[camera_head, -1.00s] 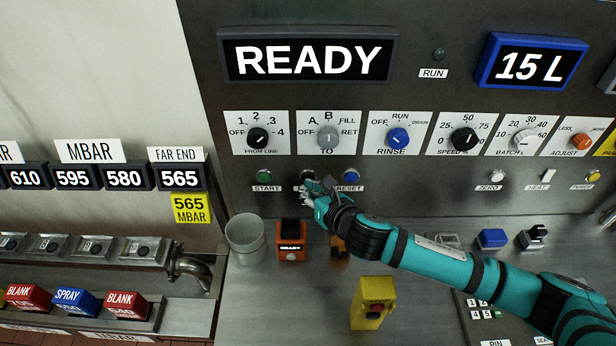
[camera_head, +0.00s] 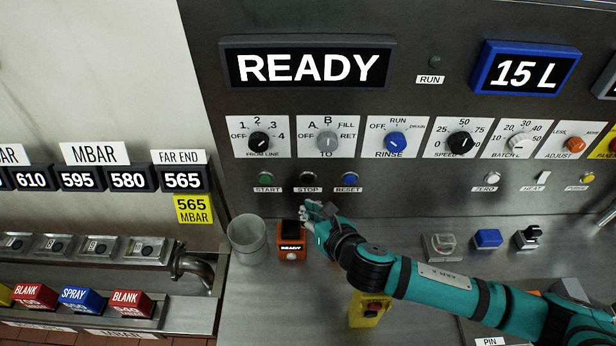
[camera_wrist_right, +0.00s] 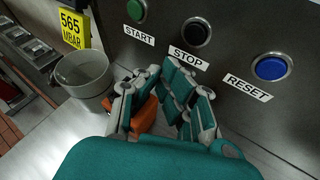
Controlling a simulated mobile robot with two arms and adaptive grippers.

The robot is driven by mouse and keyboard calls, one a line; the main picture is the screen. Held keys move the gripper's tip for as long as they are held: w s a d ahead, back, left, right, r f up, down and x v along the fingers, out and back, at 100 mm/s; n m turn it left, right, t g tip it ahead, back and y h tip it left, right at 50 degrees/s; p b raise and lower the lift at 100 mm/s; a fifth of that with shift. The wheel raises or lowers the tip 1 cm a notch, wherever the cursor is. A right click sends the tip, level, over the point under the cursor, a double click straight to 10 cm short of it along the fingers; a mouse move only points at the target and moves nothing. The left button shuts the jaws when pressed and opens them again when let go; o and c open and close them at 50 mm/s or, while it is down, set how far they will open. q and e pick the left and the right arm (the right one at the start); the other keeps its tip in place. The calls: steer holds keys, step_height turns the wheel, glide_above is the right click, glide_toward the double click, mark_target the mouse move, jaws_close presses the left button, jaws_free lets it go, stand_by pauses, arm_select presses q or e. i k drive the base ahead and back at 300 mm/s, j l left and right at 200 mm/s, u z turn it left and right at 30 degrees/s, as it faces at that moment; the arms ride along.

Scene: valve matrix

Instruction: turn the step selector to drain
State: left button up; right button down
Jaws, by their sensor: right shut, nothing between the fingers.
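A blue knob (camera_head: 396,142) labelled RINSE, with OFF, RUN and DRAIN marks, is on the upright panel in the head view. It is the only dial there with a DRAIN mark; its pointer is too small to read surely. My right gripper (camera_head: 309,212) is below and left of this knob, just under the STOP button (camera_head: 308,179), and apart from it. In the right wrist view its fingers (camera_wrist_right: 162,72) are shut and empty, below the STOP button. My left gripper is not in view.
Other dials flank the knob, such as the grey TO dial (camera_head: 327,141) and black SPEED dial (camera_head: 460,142). A green START (camera_head: 266,179) and blue RESET button (camera_head: 349,179) sit below. A grey cup (camera_head: 248,240) and orange READY box (camera_head: 291,247) stand near my gripper.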

mark_target(395, 141)
steer(key=k+j, duration=0.3)
steer(key=k, duration=0.15)
steer(key=k+j, duration=0.3)
steer(key=k, duration=0.15)
steer(key=k+j, duration=0.3)
steer(key=k, duration=0.2)
